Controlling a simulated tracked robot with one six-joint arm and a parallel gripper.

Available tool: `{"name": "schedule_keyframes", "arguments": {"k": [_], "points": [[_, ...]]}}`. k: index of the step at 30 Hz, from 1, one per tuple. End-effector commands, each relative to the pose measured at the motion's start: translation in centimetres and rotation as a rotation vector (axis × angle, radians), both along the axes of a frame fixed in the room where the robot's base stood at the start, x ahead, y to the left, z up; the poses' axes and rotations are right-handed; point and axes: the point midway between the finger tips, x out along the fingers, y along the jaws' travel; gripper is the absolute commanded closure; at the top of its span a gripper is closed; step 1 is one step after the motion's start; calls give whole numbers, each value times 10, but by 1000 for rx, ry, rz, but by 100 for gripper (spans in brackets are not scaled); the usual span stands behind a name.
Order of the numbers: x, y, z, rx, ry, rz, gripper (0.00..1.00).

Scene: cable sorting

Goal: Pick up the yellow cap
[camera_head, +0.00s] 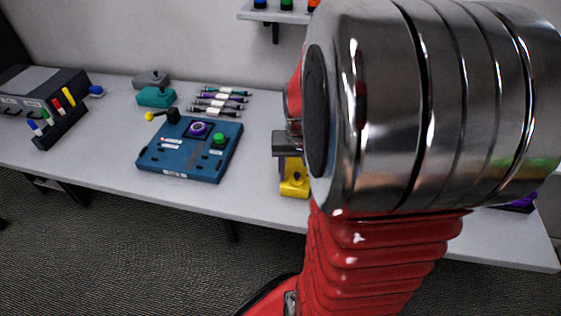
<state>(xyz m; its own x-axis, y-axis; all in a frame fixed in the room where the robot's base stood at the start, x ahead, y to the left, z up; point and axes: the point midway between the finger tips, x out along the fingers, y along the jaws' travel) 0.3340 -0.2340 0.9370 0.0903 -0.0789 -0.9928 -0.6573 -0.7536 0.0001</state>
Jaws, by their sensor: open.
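My gripper (289,160) shows only in part at the left edge of my large metal arm joint; a grey body and what looks like one finger are visible, and the rest is hidden. It is open. A yellow block (295,181) with a dark round knob is on the table close below it. I cannot tell whether they touch. I cannot make out a yellow cap for certain. A small yellow ball-like tip (149,116) is on a dark piece at the left of the blue panel. Much of the table's right side is hidden behind my arm.
The blue panel (170,160) bears a purple ring (198,128) and a green cap (219,139). Several cables (215,103) lie behind it. Teal (156,97) and grey (151,78) blocks stand at the back. A wall shelf (270,15) holds coloured caps, partly cut off.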

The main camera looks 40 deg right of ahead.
Motion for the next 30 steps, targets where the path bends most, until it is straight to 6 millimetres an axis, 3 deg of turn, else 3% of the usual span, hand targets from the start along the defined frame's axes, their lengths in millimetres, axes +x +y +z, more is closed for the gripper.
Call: {"name": "schedule_keyframes", "arguments": {"k": [18, 30], "points": [[0, 0, -5, 0, 0, 0, 48], [0, 0, -5, 0, 0, 0, 75]]}}
